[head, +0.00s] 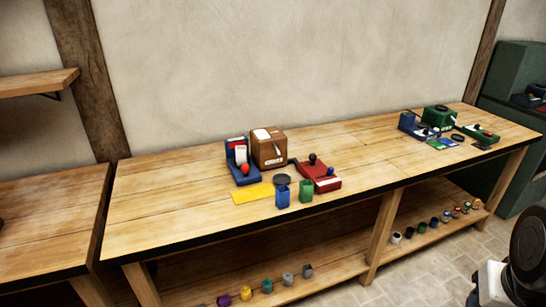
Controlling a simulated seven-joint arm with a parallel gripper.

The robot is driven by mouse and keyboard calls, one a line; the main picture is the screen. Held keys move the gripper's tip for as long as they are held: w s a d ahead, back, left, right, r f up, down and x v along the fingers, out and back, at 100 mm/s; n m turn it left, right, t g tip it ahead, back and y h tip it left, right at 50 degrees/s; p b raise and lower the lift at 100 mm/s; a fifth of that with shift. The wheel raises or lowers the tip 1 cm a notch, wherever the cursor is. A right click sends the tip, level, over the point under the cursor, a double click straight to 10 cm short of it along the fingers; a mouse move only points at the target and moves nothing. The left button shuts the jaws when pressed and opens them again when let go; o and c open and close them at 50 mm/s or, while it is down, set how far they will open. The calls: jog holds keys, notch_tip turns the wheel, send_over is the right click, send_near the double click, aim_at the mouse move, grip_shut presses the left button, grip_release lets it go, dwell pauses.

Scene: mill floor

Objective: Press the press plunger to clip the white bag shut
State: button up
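A blue stand (241,176) with a red ball knob (245,168) is on the bench, left of centre. A white patch shows on its upright, but I cannot tell if it is the white bag. Right of it, a red device (320,176) has a black ball knob (312,158) and a small white piece at its front. A green device (481,133) with a red part is at the far right. Which one carries the press plunger is too small to tell. My gripper is not in view.
The wooden bench (160,205) is bare at its left end and middle. A brown box (268,146), yellow sheet (252,193), blue container (282,195) and green container (306,190) are near the devices. A green box (438,117) is farther right. Several small pots line the lower shelf.

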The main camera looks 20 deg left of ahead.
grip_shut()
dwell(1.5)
